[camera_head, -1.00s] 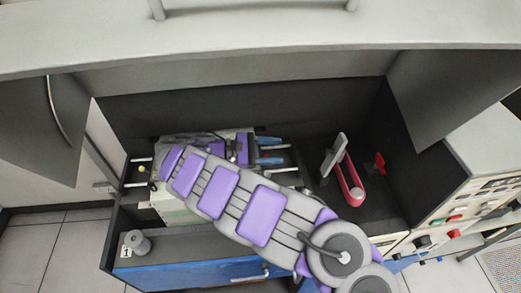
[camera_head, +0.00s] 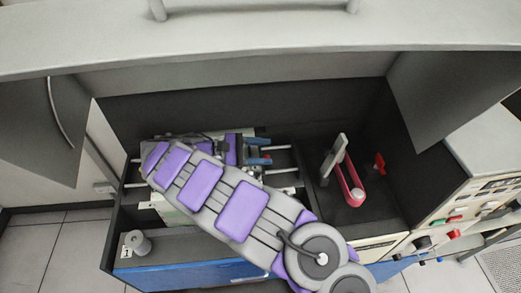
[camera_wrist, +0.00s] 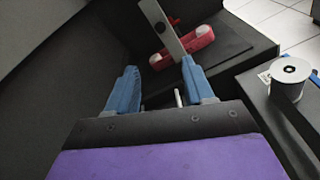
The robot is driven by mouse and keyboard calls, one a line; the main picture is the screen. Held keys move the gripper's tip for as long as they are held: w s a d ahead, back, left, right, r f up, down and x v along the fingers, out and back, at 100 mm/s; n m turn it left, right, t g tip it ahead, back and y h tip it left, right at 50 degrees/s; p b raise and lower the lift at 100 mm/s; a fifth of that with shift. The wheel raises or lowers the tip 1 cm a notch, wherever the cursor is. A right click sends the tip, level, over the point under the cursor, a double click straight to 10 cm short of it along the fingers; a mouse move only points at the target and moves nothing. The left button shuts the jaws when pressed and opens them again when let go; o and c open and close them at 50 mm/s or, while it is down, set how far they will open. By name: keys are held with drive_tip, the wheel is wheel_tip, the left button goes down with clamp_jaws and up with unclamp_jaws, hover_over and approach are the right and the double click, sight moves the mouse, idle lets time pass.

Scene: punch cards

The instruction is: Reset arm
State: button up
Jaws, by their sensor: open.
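My grey and purple arm reaches from the bottom right across the front of a dark recessed bay in the head view. My gripper (camera_head: 258,151) has blue fingers that point right inside the bay. In the wrist view my gripper (camera_wrist: 158,85) shows its two blue fingers spread apart with nothing held between them. Much of the pale machine part under the arm is hidden in the head view.
A red lever (camera_head: 351,182) with a grey plate stands right of my gripper; the lever also shows in the wrist view (camera_wrist: 188,46). A small grey spool (camera_head: 141,243) sits on the front left ledge. Dark bay walls enclose the sides and back.

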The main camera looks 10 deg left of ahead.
drive_tip(key=s+d+r+m+g+y+b, duration=0.1)
drive_tip(key=d+r+m+g, duration=0.15)
drive_tip(key=d, duration=0.55)
drive_tip(key=s+d+r+m+g+b, duration=0.1)
drive_tip(key=d+r+m+g, duration=0.2)
drive_tip(key=d, duration=0.5)
drive_tip(key=s+d+r+m+g+y+b, duration=0.15)
drive_tip(key=s+d+m+y, duration=0.25)
drive_tip(key=s+d, duration=0.45)
drive_tip(key=s+d+f+m+g+y+b, duration=0.1)
drive_tip(key=s+d+m+y, duration=0.15)
drive_tip(key=s, duration=0.35)
drive_tip(key=s+d+f+m+y+b, duration=0.1)
drive_tip(key=s+y, duration=0.2)
drive_tip(key=s, duration=0.3)
drive_tip(key=s+a+f+m+t+y+b, duration=0.1)
drive_tip(key=s+a+f+m+y, duration=0.2)
drive_tip(key=s, duration=0.8)
wheel_tip(320, 180, down, 3)
drive_tip(key=a+y, duration=0.2)
drive_tip(key=shift+s+a+m+t, duration=0.2)
drive_tip(key=shift+a+m+t, duration=0.2)
